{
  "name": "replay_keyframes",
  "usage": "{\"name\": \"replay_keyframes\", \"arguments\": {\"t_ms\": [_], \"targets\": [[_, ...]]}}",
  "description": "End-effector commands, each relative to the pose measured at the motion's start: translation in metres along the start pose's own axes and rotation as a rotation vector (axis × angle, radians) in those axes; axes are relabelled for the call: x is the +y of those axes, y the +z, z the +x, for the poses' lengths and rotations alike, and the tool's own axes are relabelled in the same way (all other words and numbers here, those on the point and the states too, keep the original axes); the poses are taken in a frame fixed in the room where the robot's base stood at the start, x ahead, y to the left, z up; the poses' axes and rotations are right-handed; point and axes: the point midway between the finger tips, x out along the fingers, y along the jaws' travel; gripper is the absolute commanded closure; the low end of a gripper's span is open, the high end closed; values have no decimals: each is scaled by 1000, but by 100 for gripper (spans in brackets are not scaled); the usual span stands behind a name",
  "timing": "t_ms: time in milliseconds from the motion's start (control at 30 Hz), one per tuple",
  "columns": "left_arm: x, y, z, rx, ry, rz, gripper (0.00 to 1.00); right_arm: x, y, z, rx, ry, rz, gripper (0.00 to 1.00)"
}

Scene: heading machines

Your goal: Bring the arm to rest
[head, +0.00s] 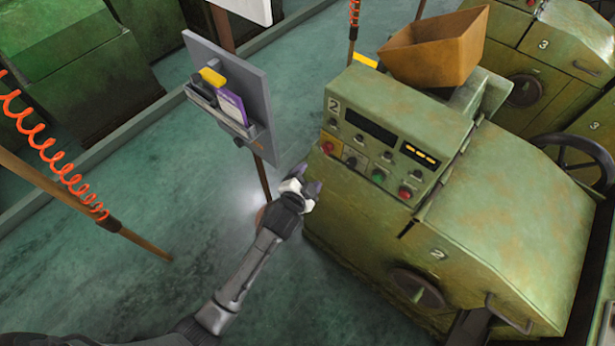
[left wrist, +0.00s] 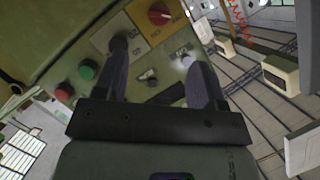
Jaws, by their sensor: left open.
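My left arm reaches in from the bottom of the head view. My left gripper (head: 313,190) is open and empty, in front of the green machine numbered 2 (head: 345,210). In the left wrist view its two dark fingers (left wrist: 160,85) stand apart, facing the control panel (left wrist: 135,45). A red rotary switch (left wrist: 159,13), a green button (left wrist: 88,69) and a red button (left wrist: 64,91) show there. One finger overlaps a dark knob (left wrist: 120,45); I cannot tell whether they touch. My right gripper is not in view.
A grey board (head: 250,90) on a post stands left of the machine, holding a purple card (head: 231,106) and a yellow item (head: 212,77). A brown hopper (head: 435,48) sits on the machine. An orange coiled hose (head: 62,165) hangs at left. Open floor (head: 130,270) lies left of my arm.

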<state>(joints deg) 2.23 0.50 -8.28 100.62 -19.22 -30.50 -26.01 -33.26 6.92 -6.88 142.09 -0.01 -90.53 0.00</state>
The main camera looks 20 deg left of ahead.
Motion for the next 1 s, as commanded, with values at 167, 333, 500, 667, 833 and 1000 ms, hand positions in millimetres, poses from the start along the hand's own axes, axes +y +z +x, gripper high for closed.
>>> {"name": "replay_keyframes", "arguments": {"t_ms": [167,333,500,667,833,1000], "targets": [[0,0,0,0,0,0,36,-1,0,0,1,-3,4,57],[0,0,0,0,0,0,36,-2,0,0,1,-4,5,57],[0,0,0,0,0,-4,36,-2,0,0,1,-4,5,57],[7,13,0,-80,37,-97,36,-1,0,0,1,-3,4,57],[15,31,-17,-296,135,-305,36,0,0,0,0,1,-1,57],[-5,14,-57,-431,204,-515,36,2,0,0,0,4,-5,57]]}}
